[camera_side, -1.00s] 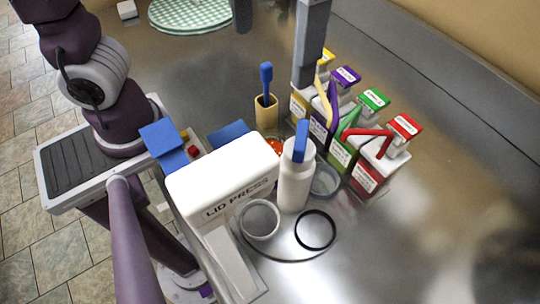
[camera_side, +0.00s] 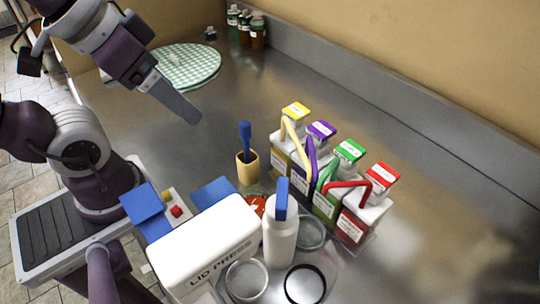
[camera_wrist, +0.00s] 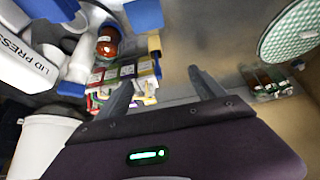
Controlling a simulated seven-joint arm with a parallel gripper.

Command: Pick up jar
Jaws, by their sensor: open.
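An orange-red jar (camera_side: 257,205) stands behind the white bottle, mostly hidden by the lid press in the side view. It shows more clearly in the wrist view (camera_wrist: 108,43), at upper left. Several small dark jars with pale labels (camera_side: 250,30) stand at the far back by the wall, and at right in the wrist view (camera_wrist: 265,82). My gripper (camera_side: 190,114) hangs above the counter between the green checked mat and the brush cup, apart from all jars. Its two fingers (camera_wrist: 165,85) are spread with nothing between them in the wrist view.
The white lid press (camera_side: 215,245) and white bottle (camera_side: 281,240) stand in front. Several colour-lidded containers with handles (camera_side: 350,205) form a row at right. A blue brush stands in a tan cup (camera_side: 247,170). A round checked mat (camera_side: 185,66) lies at the back. The counter's middle is clear.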

